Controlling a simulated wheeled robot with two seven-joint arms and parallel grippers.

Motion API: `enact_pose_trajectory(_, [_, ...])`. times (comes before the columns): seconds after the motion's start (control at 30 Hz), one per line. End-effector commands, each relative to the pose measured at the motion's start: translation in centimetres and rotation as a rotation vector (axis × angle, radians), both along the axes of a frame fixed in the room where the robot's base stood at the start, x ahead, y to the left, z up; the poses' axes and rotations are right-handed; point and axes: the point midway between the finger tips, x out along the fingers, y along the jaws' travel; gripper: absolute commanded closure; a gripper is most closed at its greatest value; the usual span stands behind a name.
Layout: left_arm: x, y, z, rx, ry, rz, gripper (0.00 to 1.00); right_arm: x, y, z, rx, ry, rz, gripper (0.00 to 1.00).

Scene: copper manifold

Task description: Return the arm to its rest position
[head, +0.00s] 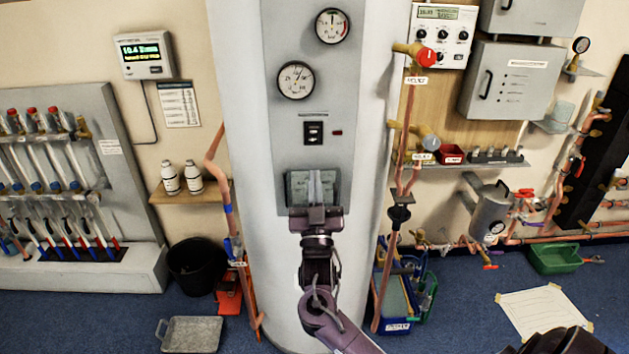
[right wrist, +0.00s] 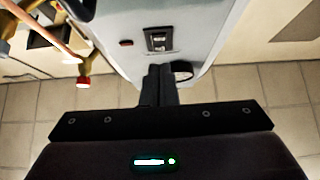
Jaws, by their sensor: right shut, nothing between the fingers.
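My right arm reaches up from the bottom of the head view to the front of the tall white cylindrical tank (head: 250,250). My right gripper (head: 315,180) is shut and empty, its fingers pointing up in front of a small panel (head: 297,188) low on the tank's grey face. In the right wrist view the same gripper (right wrist: 160,72) shows its two dark fingers together with nothing between them. A switch plate (right wrist: 158,40) on the tank lies just beyond the fingertips there. I cannot tell whether the fingers touch the tank. My left gripper is not in view.
Copper pipes (head: 407,120) run down the tank's right side, with a red-knobbed valve (head: 426,57). A shelf (head: 205,190) with two white bottles and a black bucket (head: 195,268) stand left. A grey tray (head: 190,334) lies on the blue floor.

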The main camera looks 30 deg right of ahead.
Motion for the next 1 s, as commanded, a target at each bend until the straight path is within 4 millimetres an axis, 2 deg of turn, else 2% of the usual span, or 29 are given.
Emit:
enact_pose_trajectory(0.33, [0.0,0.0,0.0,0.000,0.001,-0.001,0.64,0.1,0.0,-0.4,0.001,0.010,0.002,1.00])
enact_pose_trajectory(0.37, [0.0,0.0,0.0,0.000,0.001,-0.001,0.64,0.3,0.1,-0.8,0.003,0.021,0.005,1.00])
enact_pose_trajectory(0.47, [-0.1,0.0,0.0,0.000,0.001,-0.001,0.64,1.1,0.3,-4.1,0.010,0.105,0.022,1.00])
enact_pose_trajectory(0.57, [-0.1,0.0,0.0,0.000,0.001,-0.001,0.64,1.9,0.9,-10.1,0.026,0.258,0.054,1.00])
enact_pose_trajectory(0.63, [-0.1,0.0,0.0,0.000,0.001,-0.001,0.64,2.1,1.5,-15.4,0.040,0.390,0.082,1.00])
enact_pose_trajectory(0.73, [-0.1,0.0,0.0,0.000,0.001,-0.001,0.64,1.4,2.3,-23.1,0.063,0.578,0.121,1.00])
enact_pose_trajectory(0.8, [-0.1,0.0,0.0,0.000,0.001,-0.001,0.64,0.2,3.0,-28.3,0.080,0.706,0.146,1.00])
enact_pose_trajectory(0.87, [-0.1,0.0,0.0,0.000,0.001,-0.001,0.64,-1.3,3.6,-32.7,0.095,0.815,0.167,1.00])
enact_pose_trajectory(0.9, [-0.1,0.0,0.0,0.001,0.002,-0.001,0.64,-2.5,4.0,-35.5,0.106,0.887,0.180,1.00])
enact_pose_trajectory(1.0, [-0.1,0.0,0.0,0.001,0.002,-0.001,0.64,-6.1,5.0,-42.3,0.134,1.063,0.214,1.00])
